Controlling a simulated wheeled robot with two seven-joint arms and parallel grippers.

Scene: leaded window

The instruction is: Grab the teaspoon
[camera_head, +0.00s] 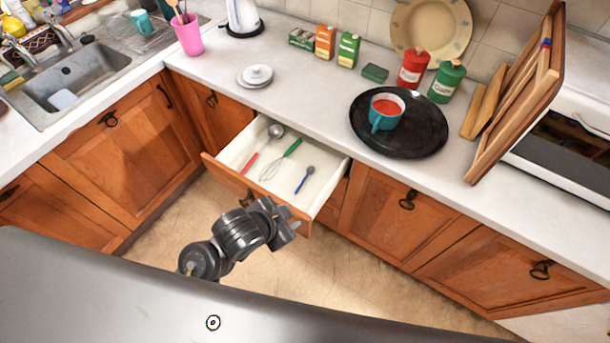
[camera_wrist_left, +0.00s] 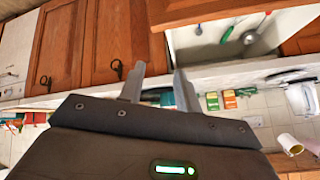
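The teaspoon (camera_head: 305,179), small with a blue handle and grey bowl, lies at the right side of the open drawer (camera_head: 322,191). My left gripper (camera_head: 290,226) is in front of the drawer's front panel, apart from the teaspoon. In the left wrist view its two fingers (camera_wrist_left: 159,68) stand apart with nothing between them, so it is open and empty. The drawer also shows at the top of that view, where the teaspoon is hard to make out. My right gripper is not in view.
A green-handled whisk (camera_head: 281,159) and a red-handled ladle (camera_head: 263,147) lie left of the teaspoon. A black tray (camera_head: 425,133) holding a teal mug (camera_head: 385,112) stands on the counter (camera_head: 310,92). Floor (camera_head: 320,280) is clear before the cabinets.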

